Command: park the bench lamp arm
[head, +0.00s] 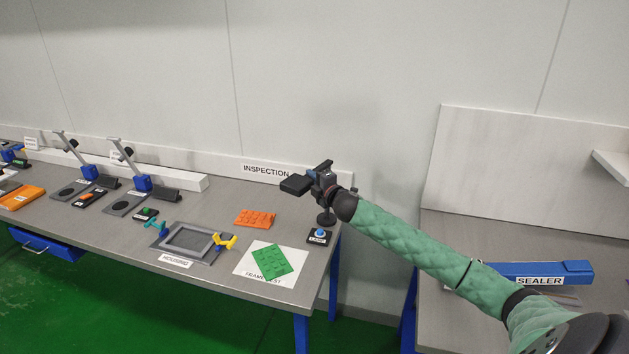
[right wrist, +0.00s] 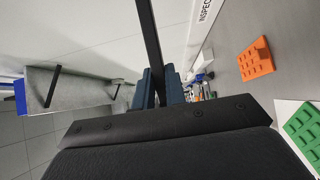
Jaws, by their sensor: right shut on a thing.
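The bench lamp stands at the right end of the inspection bench, with its round black base (head: 326,219) on the bench top. Its flat dark head (head: 297,185) sticks out to the left above the bench. My right gripper (head: 322,178) is at the lamp, shut on the black lamp arm. In the right wrist view the dark lamp arm (right wrist: 150,40) runs down between the blue-grey fingers (right wrist: 160,88). The gripper hides part of the arm in the head view. My left gripper is not in view.
A small black box with a blue button (head: 320,235) sits in front of the lamp base. An orange studded plate (head: 255,217) and a green one (head: 272,261) lie left of it. A grey fixture (head: 188,240) stands further left. A gap separates the sealer bench (head: 440,225).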

